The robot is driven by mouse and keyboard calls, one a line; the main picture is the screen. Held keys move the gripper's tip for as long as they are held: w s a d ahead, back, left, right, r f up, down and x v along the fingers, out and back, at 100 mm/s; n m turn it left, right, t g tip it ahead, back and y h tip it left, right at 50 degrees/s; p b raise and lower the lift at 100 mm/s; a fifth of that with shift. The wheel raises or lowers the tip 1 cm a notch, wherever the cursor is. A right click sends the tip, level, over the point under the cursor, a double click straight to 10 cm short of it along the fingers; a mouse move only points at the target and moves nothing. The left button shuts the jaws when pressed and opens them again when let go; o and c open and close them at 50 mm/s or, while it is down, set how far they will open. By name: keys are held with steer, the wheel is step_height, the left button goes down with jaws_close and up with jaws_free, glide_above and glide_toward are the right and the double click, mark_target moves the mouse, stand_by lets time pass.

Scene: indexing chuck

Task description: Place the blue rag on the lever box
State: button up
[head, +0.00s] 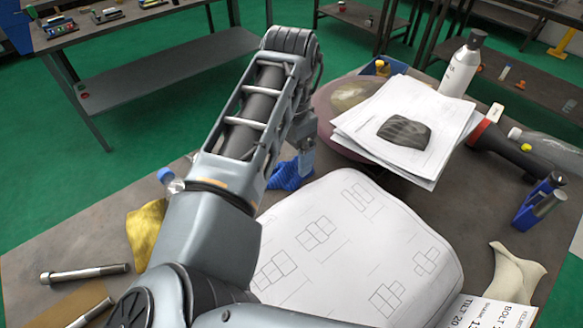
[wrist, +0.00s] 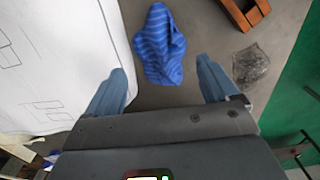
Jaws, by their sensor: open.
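The blue rag (head: 290,175) lies crumpled on the table beside the large drawing sheet, partly hidden behind my arm in the head view. In the wrist view the striped blue rag (wrist: 160,45) lies just beyond and between my fingertips. My gripper (wrist: 160,82) is open, with nothing between its fingers. In the head view my gripper (head: 304,160) points down close to the rag, its fingers mostly hidden. I cannot surely identify the lever box; a blue block with a grey cylinder (head: 540,203) stands at the right.
The drawing sheet (head: 335,235) covers the table's middle. A paper stack (head: 365,125) carries a dark stone-like piece (head: 404,132). A spray bottle (head: 463,65), a black-and-red tool (head: 497,145) and a cream cloth (head: 515,275) are at the right. A yellow cloth (head: 146,232) and bolts lie left.

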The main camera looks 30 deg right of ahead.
mark_target(288, 165)
step_height(288, 165, down, 5)
steer(key=b, duration=0.4)
steer(key=shift+a, duration=0.15)
steer(key=c, duration=0.8)
